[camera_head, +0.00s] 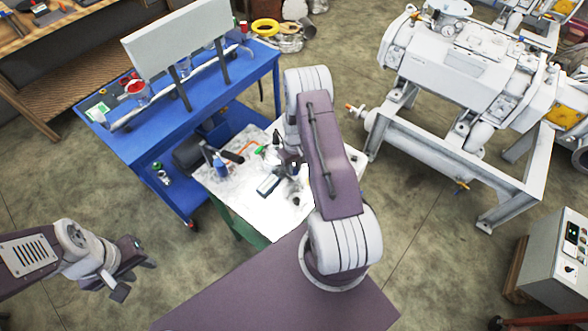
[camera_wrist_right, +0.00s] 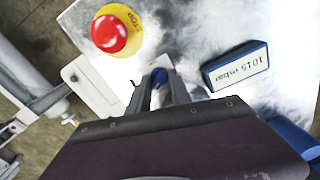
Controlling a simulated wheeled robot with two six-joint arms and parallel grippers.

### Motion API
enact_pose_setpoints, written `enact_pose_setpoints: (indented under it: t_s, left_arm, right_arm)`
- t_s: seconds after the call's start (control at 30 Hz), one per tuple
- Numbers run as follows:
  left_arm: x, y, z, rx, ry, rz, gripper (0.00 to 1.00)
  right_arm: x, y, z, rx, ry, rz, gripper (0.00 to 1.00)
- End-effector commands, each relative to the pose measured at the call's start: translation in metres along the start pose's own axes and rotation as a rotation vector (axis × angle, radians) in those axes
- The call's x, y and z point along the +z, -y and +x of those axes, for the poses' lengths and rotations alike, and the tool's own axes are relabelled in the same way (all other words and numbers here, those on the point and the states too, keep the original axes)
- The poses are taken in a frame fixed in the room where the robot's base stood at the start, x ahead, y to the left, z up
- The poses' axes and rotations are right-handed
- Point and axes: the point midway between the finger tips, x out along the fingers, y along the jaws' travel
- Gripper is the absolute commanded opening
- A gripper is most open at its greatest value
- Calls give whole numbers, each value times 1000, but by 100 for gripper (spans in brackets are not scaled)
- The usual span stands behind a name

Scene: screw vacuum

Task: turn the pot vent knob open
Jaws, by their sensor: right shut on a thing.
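A small blue knob (camera_wrist_right: 158,76) shows between the fingertips of my right gripper (camera_wrist_right: 163,88) in the right wrist view. The gripper is shut on the knob, and its fingers hide the knob's sides. In the head view my right gripper (camera_head: 288,160) is over the white work table (camera_head: 245,207), mostly hidden by my right arm. The knob cannot be made out there, and I cannot tell the pot's outline. My left gripper (camera_head: 134,274) is open and empty, over the floor at the lower left, apart from everything.
A display reading 1015 mbar (camera_wrist_right: 236,67) lies right of the knob, and a red stop button (camera_wrist_right: 109,33) on yellow left of it. A blue bench (camera_head: 150,150) stands behind left, a large grey machine (camera_head: 465,75) at right. The floor between is clear.

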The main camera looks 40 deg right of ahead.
Motion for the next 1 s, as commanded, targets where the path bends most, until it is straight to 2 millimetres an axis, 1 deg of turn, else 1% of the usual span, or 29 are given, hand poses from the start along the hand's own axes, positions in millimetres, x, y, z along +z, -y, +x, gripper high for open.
enact_pose_setpoints:
  t_s: [0.03,0.13,0.43,0.47,0.5,0.53,0.87,0.97,1.0]
  left_arm:
    - [1,0,5,0,0,0,36]
    - [1,0,6,0,0,0,36]
    - [0,0,5,0,0,0,36]
    - [0,0,5,0,0,0,36]
    - [0,0,5,0,0,0,36]
    - [1,0,5,0,0,0,36]
    - [1,0,6,0,0,0,36]
    - [1,0,8,0,0,0,36]
    - [1,0,10,0,0,0,36]
  right_arm:
    - [0,-1,2,1,-1,48,0]
    - [0,-1,1,1,-1,119,0]
    - [0,-1,0,0,0,135,0]
    - [0,-1,0,0,0,135,33]
    - [0,-1,0,0,0,135,44]
    - [0,-1,0,0,0,135,46]
    - [0,-1,-2,0,-1,134,46]
    - [-1,-1,-12,1,-2,134,46]
    - [-1,-1,-18,1,-4,134,46]
